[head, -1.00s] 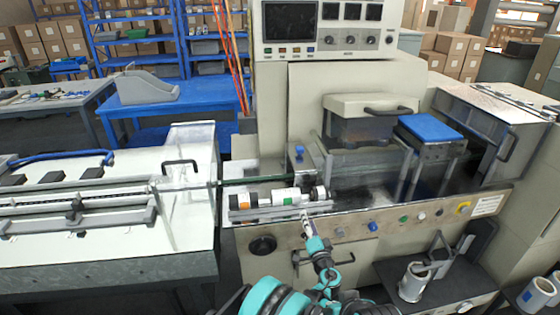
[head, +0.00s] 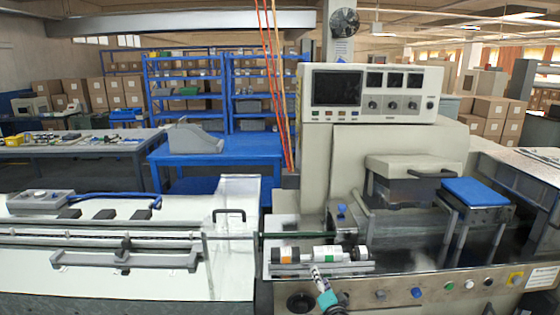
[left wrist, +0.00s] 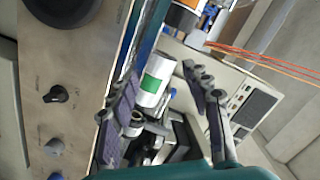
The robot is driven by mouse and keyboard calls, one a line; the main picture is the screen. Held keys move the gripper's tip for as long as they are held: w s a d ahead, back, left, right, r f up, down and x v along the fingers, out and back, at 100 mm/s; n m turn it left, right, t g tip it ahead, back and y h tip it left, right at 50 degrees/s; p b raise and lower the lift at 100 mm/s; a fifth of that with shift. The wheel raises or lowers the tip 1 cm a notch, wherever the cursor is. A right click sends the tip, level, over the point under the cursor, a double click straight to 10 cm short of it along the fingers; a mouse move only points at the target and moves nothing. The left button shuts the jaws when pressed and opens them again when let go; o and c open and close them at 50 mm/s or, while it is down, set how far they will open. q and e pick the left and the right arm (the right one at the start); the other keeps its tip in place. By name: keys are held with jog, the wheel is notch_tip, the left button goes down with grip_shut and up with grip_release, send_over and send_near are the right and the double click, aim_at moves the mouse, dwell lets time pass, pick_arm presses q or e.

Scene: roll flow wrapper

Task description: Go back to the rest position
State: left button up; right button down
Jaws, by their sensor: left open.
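My left gripper (head: 317,271) is low in the head view, just in front of the rolls on the wrapper's bed. In the left wrist view its two fingers (left wrist: 162,98) are spread apart, with nothing clamped between them. A white roll with a green label (head: 327,254) lies on the bed; it shows beyond the open fingers in the left wrist view (left wrist: 154,84). A roll with an orange and black label (head: 288,256) lies to its left. My right gripper is not in view.
The wrapper's control panel (head: 370,92) stands above the bed. A blue pad (head: 477,191) sits at the right. Knobs and buttons (head: 417,293) line the front. A white infeed table (head: 110,265) is at the left, with a blue table (head: 215,149) behind it.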

pick_arm(q)
jog(key=s+a+r+n+g+y, duration=0.1)
jog(key=s+a+r+n+g, duration=0.35)
jog(key=a, duration=0.75)
jog(key=s+a+r+n+g+y, duration=0.1)
jog(key=s+a+r, duration=0.55)
jog(key=a, duration=0.55)
jog(key=s+a+f+n+g+h, duration=0.1)
jog(key=s+a, duration=0.1)
jog(key=s, duration=0.7)
jog(key=s+a+f+n+g+h, duration=0.1)
jog(key=s+a+f, duration=0.1)
jog(key=s, duration=0.7)
jog(key=s+a+f+n+g+h, duration=0.1)
jog(key=s+a+f+n+h, duration=0.1)
jog(key=s, duration=0.7)
jog(key=shift+s+a+f+g, duration=0.25)
jog(key=shift+a+g, duration=0.1)
jog(key=shift+a, duration=0.4)
